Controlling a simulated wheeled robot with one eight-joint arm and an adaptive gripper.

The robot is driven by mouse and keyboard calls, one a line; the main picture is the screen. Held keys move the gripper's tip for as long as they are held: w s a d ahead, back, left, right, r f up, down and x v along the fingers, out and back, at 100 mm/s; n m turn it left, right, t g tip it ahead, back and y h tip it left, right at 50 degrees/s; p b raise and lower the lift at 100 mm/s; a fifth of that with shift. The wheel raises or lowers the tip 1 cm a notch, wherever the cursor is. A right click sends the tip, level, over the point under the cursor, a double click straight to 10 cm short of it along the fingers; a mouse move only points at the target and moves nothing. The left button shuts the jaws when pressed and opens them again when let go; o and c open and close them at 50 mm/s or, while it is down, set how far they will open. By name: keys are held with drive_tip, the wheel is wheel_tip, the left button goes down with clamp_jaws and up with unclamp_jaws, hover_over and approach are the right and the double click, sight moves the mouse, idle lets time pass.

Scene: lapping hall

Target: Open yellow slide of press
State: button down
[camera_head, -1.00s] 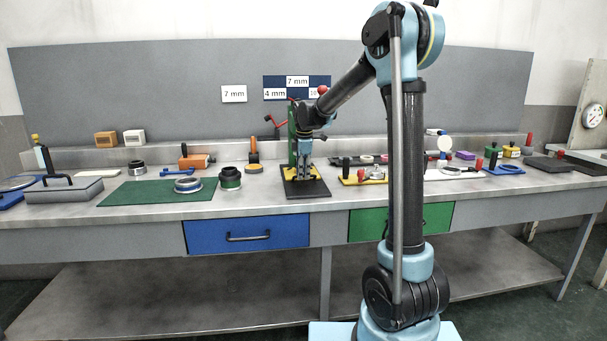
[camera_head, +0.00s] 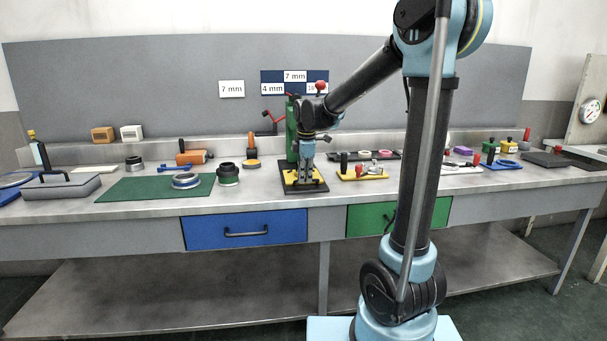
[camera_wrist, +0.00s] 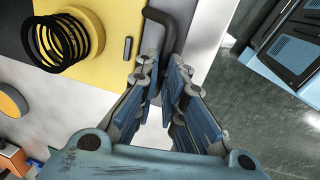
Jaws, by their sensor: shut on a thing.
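The press (camera_head: 292,128) stands on the bench in the head view, with a green column, a red-knobbed lever and a black base (camera_head: 318,188). Its yellow slide (camera_head: 289,179) lies low on the base, partly hidden by my gripper. In the wrist view the yellow slide (camera_wrist: 118,22) carries a black coil spring (camera_wrist: 62,42) and a small grey pin. A dark bent handle (camera_wrist: 170,35) at the slide's edge runs down between my fingers. My gripper (camera_wrist: 167,78) is shut on this handle; in the head view my gripper (camera_head: 304,180) is at the slide's front.
A yellow fixture (camera_head: 362,173) stands just right of the press. Blue (camera_head: 215,230) and green (camera_head: 368,218) drawers are below the bench edge. Bare bench shows in front of the press.

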drive_tip(key=shift+s+d, duration=0.2)
drive_tip(key=shift+s, duration=0.8)
drive_tip(key=c, duration=1.7)
unclamp_jaws()
drive_tip(key=shift+r, duration=0.1)
drive_tip(key=r, duration=0.4)
drive_tip(key=s+r, duration=0.1)
drive_tip(key=r, duration=0.2)
drive_tip(key=s+r, duration=0.1)
drive_tip(key=r, duration=0.3)
drive_tip(key=shift+d+r, duration=0.25)
drive_tip(key=shift+r, duration=0.05)
